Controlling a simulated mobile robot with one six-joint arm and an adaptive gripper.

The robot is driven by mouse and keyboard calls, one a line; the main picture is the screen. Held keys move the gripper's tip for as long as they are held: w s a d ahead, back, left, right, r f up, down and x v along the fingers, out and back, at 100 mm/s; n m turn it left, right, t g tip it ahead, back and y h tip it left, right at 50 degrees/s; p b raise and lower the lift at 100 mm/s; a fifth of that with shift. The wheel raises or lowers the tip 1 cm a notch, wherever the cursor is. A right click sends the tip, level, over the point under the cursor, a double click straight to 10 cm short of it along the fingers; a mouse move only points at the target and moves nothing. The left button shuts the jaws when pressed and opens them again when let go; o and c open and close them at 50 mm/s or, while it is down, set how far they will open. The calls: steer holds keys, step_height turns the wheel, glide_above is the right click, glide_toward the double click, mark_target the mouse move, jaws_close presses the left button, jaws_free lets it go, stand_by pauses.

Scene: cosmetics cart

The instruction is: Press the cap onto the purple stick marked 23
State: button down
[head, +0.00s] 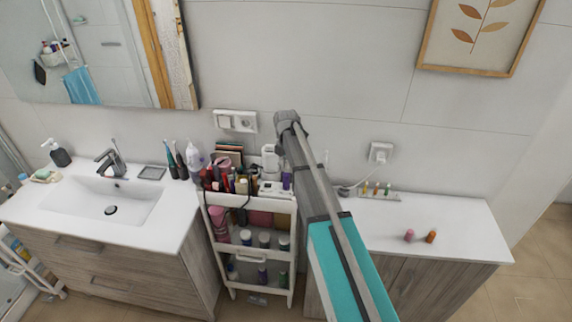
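A small purple upright item (287,180) stands at the right end of the cart's top shelf, close beside my arm. No number can be read, so I cannot tell if it is the stick marked 23. On the right counter stand a small pink piece (409,235) and an orange piece (431,237), apart from each other. I cannot tell whether either is a cap. My arm reaches up across the middle toward the wall. A pale grey-white part (270,158) shows above the cart, possibly my wrist. My gripper's fingers cannot be made out.
The white cart (251,258) stands between the sink unit (60,203) and the right counter (470,222). Its top is crowded with bottles and tubes. A small rack (367,194) with several little sticks lies at the counter's back. The counter front is mostly clear.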

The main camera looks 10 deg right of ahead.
mark_target(286, 174)
steer(key=shift+f+b, duration=1.45)
steer(key=shift+f, duration=0.1)
steer(key=shift+r, duration=0.15)
steer(key=shift+r+p, duration=3.45)
steer(key=shift+p, duration=0.1)
steer(key=s+d+f+m+b, duration=0.1)
steer(key=s+f+m+b, duration=0.8)
steer(key=s+m, duration=0.3)
steer(key=s+d+f+m+b, duration=0.1)
steer(key=s+f+m+b, duration=0.8)
steer(key=s, duration=0.8)
steer(key=m, duration=0.3)
steer(key=shift+s+m, duration=0.25)
steer(key=shift+m, duration=0.15)
